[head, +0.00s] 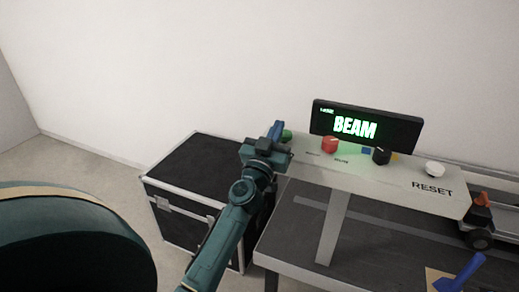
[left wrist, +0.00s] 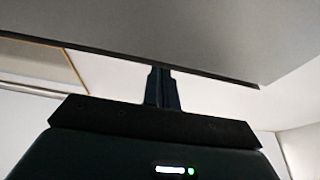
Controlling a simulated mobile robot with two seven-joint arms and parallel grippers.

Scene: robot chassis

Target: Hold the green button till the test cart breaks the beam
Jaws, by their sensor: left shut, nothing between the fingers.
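The green button (head: 287,135) is at the left end of the pale sloped control panel (head: 400,184), partly hidden by my left gripper. My left gripper (head: 277,130) is shut and empty at that end of the panel, right beside the green button; I cannot tell whether it touches it. In the left wrist view the shut fingers (left wrist: 162,88) reach up to a grey panel edge (left wrist: 180,40). The lit display (head: 355,128) behind the panel reads "BEAM" in green. The cart (head: 479,228), with dark wheels and an orange-red top part, stands at the right, cut by the picture edge.
A red button (head: 330,145), a black knob (head: 381,155) and a white button (head: 434,168) above "RESET" are on the panel. A black case (head: 190,165) stands left of the dark table (head: 375,250). A blue object (head: 462,274) is at lower right.

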